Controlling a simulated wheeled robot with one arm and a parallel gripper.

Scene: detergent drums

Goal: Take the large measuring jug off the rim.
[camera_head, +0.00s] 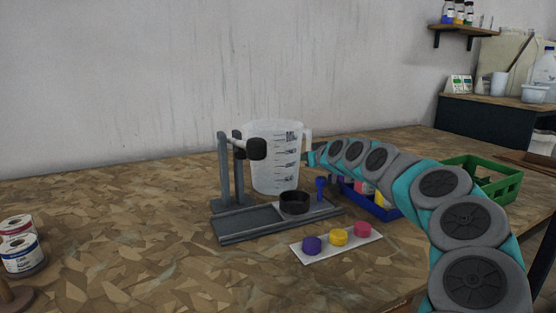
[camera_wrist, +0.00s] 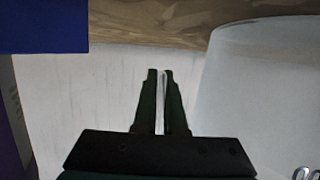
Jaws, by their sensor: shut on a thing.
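The large measuring jug (camera_head: 278,170) is translucent white with dark graduation marks and stands upright in the head view. It also fills the right side of the wrist view (camera_wrist: 265,95). Its handle (camera_head: 307,142) is on its right side. My gripper (camera_wrist: 160,72) is shut on a thin pale strip that looks like the jug's handle; in the head view the fingertips are hard to make out beside the handle. A black round cup (camera_head: 294,204) sits in front of the jug. I cannot tell whether the jug's base touches anything.
A grey stand (camera_head: 224,170) with a black-ended bar (camera_head: 256,149) overlaps the jug's left side. A white strip (camera_head: 350,248) with purple, yellow and pink caps lies in front. Blue (camera_head: 384,208) and green (camera_head: 501,191) crates are at right, paint tins (camera_head: 22,255) at left.

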